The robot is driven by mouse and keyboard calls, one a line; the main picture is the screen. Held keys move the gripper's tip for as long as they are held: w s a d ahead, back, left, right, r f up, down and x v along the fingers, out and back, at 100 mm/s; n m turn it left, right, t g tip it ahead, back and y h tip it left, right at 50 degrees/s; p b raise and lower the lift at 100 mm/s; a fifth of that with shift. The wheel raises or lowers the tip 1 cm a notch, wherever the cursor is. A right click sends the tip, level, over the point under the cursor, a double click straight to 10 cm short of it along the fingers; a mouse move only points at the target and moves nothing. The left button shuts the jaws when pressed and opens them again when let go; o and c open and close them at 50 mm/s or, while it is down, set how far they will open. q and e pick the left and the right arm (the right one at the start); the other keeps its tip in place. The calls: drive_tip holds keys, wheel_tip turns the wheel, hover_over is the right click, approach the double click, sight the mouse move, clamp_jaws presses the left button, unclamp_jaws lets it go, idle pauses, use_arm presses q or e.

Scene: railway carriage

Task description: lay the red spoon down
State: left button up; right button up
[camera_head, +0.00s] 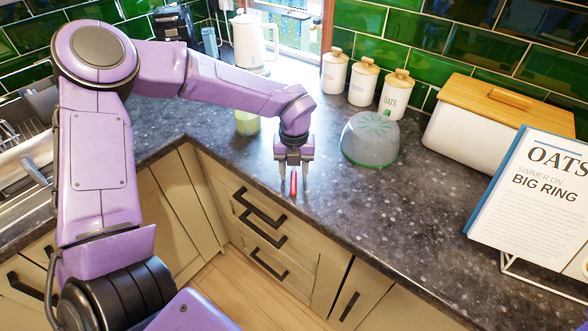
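The red spoon (293,184) is a small narrow red shape near the front edge of the dark speckled worktop (350,205). My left gripper (294,175) points down over it, with one finger on each side. My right gripper is not in view.
An upturned clear bowl with a green rim (370,140) stands right of the gripper. A yellowish cup (247,122) is partly behind my arm. Behind are white canisters (362,84), a kettle (250,45) and a bread bin (480,128). A recipe book (535,195) stands right. The front middle worktop is clear.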

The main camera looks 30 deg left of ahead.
use_arm(q)
wheel_tip(320, 180, up, 10)
drive_tip(key=b, duration=0.1)
drive_tip(key=shift+r, duration=0.25)
idle(0.9)
